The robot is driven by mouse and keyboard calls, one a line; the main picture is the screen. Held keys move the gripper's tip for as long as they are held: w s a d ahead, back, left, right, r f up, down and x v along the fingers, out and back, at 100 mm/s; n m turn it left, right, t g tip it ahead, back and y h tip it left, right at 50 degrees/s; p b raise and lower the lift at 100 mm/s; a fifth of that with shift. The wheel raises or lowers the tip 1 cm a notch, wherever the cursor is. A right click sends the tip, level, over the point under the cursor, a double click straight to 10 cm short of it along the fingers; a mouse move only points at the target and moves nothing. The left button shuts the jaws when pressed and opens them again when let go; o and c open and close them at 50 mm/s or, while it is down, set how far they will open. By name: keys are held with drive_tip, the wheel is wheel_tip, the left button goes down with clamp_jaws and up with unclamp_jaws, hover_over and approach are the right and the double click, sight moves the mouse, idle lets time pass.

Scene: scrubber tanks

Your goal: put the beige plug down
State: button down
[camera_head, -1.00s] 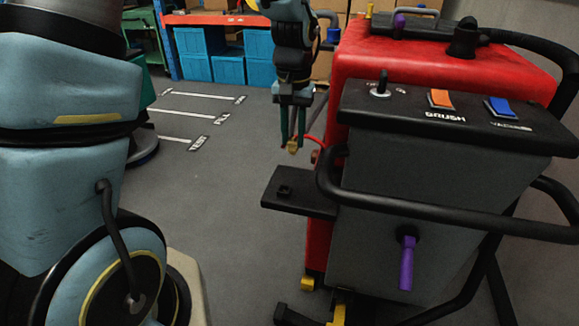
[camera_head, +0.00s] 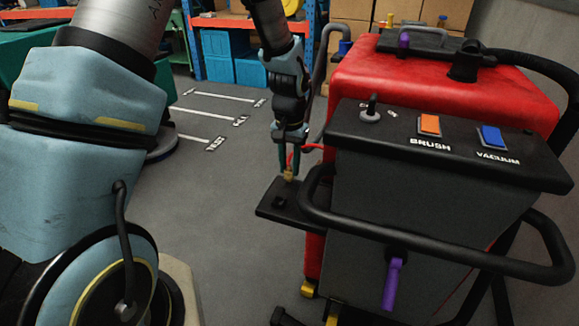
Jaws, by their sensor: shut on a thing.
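My gripper (camera_head: 289,168) is in the middle of the view, pointing down. It is shut on the beige plug (camera_head: 288,174), a small thing between the fingertips. The plug is at or just above the far part of a black shelf (camera_head: 311,217) on the left side of the red scrubber (camera_head: 440,85). I cannot tell whether the plug touches the shelf. A small dark square fitting (camera_head: 281,202) stands on the shelf, nearer to the camera than the plug. A red cable (camera_head: 304,150) runs from near the gripper toward the scrubber.
The scrubber's black handle bar (camera_head: 430,236) curves close to the right of the shelf. A purple lever (camera_head: 392,284) hangs below its panel. Blue bins (camera_head: 219,67) stand on a rack at the back. The grey floor (camera_head: 225,215) left of the shelf is clear.

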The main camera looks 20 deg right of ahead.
drive_tip(key=shift+f, duration=0.7)
drive_tip(key=shift+f, duration=0.2)
drive_tip(key=c, duration=0.6)
unclamp_jaws()
drive_tip(key=shift+r, duration=0.1)
drive_tip(key=shift+c, duration=0.2)
